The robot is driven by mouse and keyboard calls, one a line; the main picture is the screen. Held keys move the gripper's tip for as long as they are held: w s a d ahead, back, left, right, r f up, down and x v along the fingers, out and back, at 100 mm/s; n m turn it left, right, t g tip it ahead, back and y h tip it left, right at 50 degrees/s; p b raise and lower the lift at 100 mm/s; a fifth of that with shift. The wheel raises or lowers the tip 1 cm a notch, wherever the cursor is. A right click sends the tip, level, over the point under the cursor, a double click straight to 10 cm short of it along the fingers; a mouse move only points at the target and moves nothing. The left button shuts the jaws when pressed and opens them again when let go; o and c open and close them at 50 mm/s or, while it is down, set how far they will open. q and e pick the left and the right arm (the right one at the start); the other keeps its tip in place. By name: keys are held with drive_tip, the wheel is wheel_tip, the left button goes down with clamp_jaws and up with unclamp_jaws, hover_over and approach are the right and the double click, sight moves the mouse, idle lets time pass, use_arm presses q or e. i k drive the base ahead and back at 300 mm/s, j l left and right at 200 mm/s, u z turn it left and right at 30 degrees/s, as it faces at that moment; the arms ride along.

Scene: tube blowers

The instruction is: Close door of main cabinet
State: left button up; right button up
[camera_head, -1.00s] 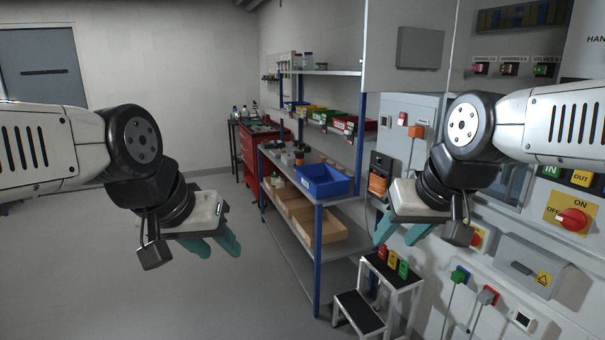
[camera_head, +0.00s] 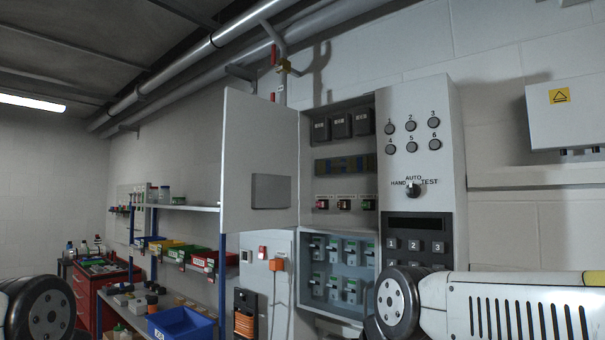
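The main cabinet (camera_head: 305,155) is on the wall at the centre of the head view. Its grey door (camera_head: 243,165) stands wide open, swung out to the left, with a darker grey rectangular panel on it. Inside the upper cabinet are black modules, a row of terminals and small coloured switches. My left arm shows only as a dark joint at the lower left, and my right arm as a dark joint and white link at the lower right, below the cabinet. Both grippers are below the picture edge, out of view.
A lower compartment with several breakers (camera_head: 337,268) sits under the main cabinet. A control panel (camera_head: 417,150) with buttons and a dial adjoins its right side. A shelf rack (camera_head: 180,208) with coloured bins stands to the left. Pipes (camera_head: 212,45) run overhead.

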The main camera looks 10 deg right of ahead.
sight(259, 170)
drive_tip(key=i+j+z, duration=0.15)
drive_tip(key=z, duration=0.3)
drive_tip(key=i+j+z, duration=0.15)
drive_tip(key=z, duration=0.25)
drive_tip(key=i+j+z, duration=0.1)
drive_tip(key=j+z, duration=0.55)
drive_tip(key=z, duration=0.2)
drive_tip(key=j+z, duration=0.45)
drive_tip(key=j, duration=1.95)
